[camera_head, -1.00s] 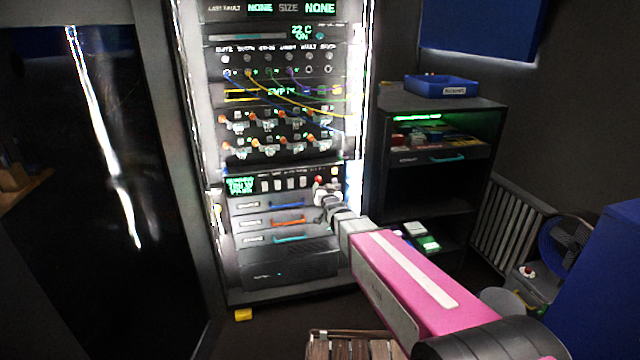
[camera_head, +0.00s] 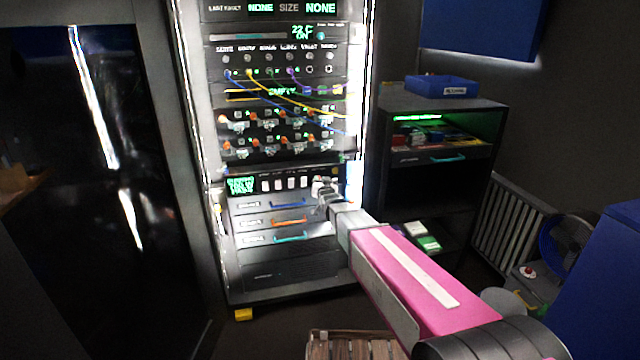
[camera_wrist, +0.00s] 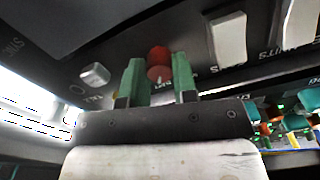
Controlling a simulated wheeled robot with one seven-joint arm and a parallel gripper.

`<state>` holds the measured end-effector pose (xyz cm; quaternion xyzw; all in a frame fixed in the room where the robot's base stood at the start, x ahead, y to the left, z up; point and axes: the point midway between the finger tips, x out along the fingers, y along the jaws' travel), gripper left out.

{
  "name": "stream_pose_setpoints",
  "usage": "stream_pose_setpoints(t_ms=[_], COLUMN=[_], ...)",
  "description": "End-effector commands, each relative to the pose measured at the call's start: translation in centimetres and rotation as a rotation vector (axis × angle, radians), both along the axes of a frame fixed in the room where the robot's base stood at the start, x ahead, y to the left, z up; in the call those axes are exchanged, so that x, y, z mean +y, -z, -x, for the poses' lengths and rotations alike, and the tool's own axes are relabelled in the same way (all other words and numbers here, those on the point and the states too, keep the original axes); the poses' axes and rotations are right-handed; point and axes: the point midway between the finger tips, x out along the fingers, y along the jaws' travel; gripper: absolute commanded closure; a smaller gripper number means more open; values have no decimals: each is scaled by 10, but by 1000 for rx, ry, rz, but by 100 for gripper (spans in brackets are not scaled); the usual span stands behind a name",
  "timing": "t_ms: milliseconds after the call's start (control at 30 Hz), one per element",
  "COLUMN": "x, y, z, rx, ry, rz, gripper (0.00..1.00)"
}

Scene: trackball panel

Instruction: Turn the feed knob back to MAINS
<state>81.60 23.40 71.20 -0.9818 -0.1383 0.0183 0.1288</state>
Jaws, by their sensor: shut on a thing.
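The red knob (camera_wrist: 158,62), which I take to be the feed knob, stands out from a dark panel in the wrist view. A pale pointer mark shows on it, and the small lettering beside it is too blurred to read. My gripper (camera_wrist: 160,80) has one green finger on each side of the knob and is shut on it. In the head view my gripper (camera_head: 325,187) is at the right end of the switch strip (camera_head: 285,183), and it hides the knob there.
Drawers with coloured handles (camera_head: 288,204) lie just below the strip. Cables (camera_head: 290,103) hang higher on the rack. A dark shelf unit (camera_head: 440,180) stands to the right.

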Motion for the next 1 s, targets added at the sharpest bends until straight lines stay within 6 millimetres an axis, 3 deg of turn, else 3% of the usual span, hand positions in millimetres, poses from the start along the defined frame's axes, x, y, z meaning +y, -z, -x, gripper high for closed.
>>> stream_pose_setpoints(t_ms=[367,1000], x=[0,0], y=[0,0], z=[0,0], rx=[-33,-192], ry=[0,0], rz=[113,664], gripper=[97,97])
